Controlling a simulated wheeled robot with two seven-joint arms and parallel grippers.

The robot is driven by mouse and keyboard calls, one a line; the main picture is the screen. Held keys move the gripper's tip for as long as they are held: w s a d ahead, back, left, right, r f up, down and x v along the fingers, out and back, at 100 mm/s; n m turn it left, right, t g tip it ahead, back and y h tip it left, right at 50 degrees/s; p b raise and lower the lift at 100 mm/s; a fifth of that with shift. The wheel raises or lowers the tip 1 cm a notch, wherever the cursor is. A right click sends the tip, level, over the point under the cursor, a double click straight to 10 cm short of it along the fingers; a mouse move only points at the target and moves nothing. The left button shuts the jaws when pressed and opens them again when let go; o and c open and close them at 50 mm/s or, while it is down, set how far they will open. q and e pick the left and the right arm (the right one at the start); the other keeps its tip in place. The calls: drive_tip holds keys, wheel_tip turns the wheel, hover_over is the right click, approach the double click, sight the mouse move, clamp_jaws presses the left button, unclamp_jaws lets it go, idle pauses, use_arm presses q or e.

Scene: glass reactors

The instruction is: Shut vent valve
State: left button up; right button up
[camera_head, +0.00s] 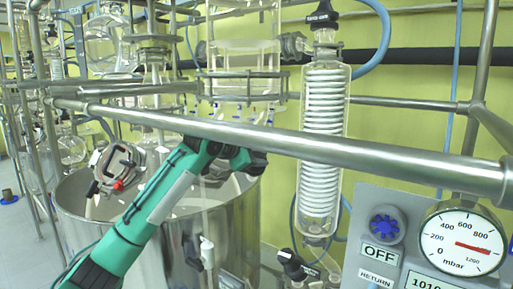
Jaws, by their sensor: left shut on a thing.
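My left arm, teal with black joints, rises from the bottom left to the steel rail. My left gripper (254,163), dark and small, is just under the rail in front of the glass reactor's lower neck. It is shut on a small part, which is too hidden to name. No valve in view is legibly marked as the vent valve. A black-handled valve (323,14) marked "TAKE-OFF" tops the coiled condenser. Another black knob (290,258) is at the condenser's lower end. My right gripper is not in view.
The long steel rail (330,147) crosses in front of the glassware. A large steel vessel (150,235) stands below my arm. The glass condenser (323,130) is right of centre. The gauge (463,240) and blue knob (386,224), above an "OFF" label, are at lower right.

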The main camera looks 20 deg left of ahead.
use_arm(q)
drive_tip(key=shift+m+g+h, duration=0.4)
drive_tip(key=shift+m+g, duration=1)
drive_tip(key=shift+m, duration=0.4)
drive_tip(key=o, duration=1)
